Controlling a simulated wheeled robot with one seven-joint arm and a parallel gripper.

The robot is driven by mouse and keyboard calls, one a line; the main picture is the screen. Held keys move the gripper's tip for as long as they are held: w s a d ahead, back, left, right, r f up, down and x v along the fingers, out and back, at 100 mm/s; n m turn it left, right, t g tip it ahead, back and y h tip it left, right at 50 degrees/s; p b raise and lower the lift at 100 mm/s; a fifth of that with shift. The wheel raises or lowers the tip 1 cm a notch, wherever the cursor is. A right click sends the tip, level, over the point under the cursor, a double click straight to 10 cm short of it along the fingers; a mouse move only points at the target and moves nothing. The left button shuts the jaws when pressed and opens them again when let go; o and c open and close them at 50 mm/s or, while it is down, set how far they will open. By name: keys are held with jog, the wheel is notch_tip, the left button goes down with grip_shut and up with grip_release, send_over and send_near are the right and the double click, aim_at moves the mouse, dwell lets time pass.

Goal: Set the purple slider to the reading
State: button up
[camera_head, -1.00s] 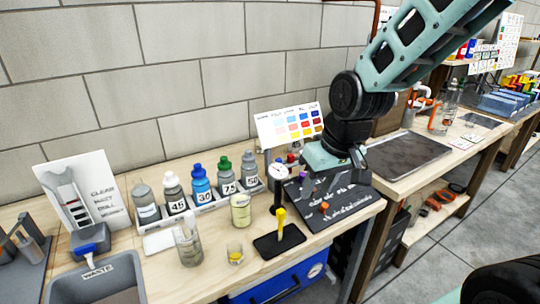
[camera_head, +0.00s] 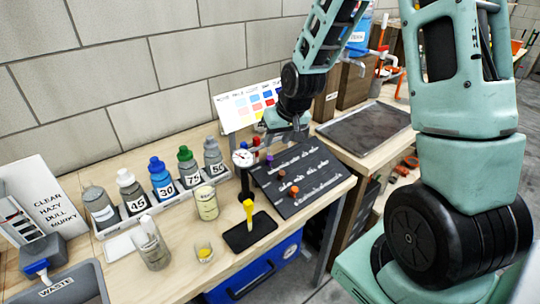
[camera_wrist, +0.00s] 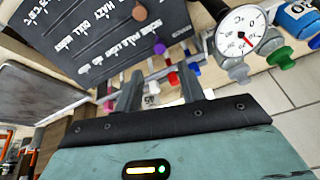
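The dark slider panel (camera_head: 318,187) lies tilted on the bench at its right end, with pale printed scales and several knobs. The purple slider knob (camera_head: 269,158) is near the panel's upper left; in the wrist view the purple knob (camera_wrist: 160,48) is just past the fingertips, roughly between them and apart from both. A white round gauge (camera_head: 243,158) stands left of the panel; its face (camera_wrist: 242,31) shows a red needle, figures too small to read surely. My gripper (camera_wrist: 160,78) is open and empty, behind the panel's upper edge; its fingers are mostly hidden in the head view.
A colour chart (camera_head: 247,103) stands behind. Numbered bottles (camera_head: 162,180) line the wall. A yellow-handled tool (camera_head: 249,213) stands on a black pad in front of the gauge. Orange knobs (camera_head: 282,173) sit nearby on the panel. A grey waste bin (camera_head: 84,286) is at lower left.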

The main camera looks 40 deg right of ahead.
aim_at(270, 157)
jog(key=x, duration=0.8)
jog(key=shift+w+f, duration=0.15)
jog(key=shift+f, duration=0.2)
grip_shut()
